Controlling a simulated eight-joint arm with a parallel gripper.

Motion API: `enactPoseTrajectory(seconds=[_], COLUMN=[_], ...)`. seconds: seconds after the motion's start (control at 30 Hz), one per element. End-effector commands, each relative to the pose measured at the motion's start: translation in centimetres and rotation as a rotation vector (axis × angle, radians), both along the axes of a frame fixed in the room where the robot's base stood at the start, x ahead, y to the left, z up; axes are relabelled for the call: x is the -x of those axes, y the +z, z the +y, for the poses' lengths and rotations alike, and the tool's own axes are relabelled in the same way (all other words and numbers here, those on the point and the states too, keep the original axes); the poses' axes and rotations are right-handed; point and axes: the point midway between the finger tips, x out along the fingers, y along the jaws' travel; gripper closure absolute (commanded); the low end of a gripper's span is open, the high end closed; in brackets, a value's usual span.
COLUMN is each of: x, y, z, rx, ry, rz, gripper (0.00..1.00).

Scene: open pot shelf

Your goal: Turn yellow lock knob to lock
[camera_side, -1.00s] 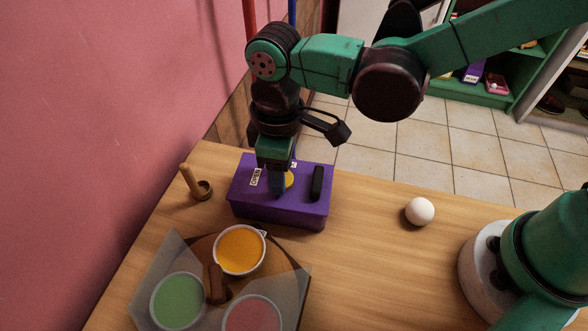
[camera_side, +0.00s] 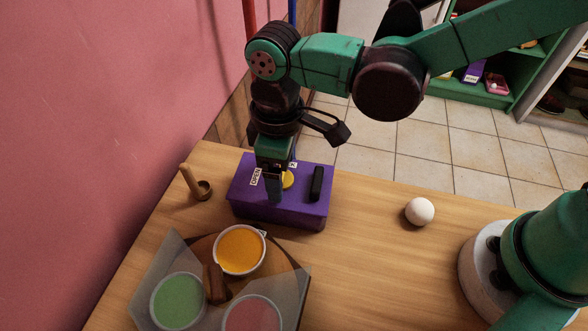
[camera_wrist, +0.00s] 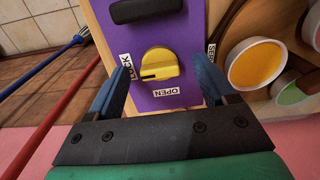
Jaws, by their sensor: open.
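The yellow lock knob (camera_wrist: 160,65) sits on the top face of a purple box (camera_wrist: 197,45). In the side view the knob (camera_side: 288,180) shows partly beside my fingers, on the purple box (camera_side: 290,211). A LOCK label (camera_wrist: 126,66) lies left of the knob and an OPEN label (camera_wrist: 167,92) below it in the wrist view. My gripper (camera_wrist: 161,63) is open, with its blue fingers on either side of the knob and visible gaps to it. It also shows in the side view (camera_side: 274,197), pointing down over the box. Contact cannot be seen.
A black handle (camera_side: 317,183) stands on the box, right of the knob. A wooden mortar and pestle (camera_side: 197,183) is at left, and a tray with bowls, one orange (camera_side: 240,249), is in front. A white ball (camera_side: 420,211) lies right; the table between is clear.

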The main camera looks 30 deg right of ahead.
Motion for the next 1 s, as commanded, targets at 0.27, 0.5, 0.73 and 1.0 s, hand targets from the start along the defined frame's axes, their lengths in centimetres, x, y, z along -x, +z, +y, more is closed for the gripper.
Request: enactPoseTrajectory(seconds=[0.27,0.5,0.73,1.0], x=[0.0,0.0,0.0,-0.6], y=[3.1,5.3,5.6,6.4], z=[0.0,0.0,0.0,-2.3], rx=[0.000,0.000,0.000,-0.033], ry=[0.000,0.000,0.000,-0.082], rz=[0.000,0.000,0.000,-0.045], gripper=[0.24,0.24,0.24,0.24])
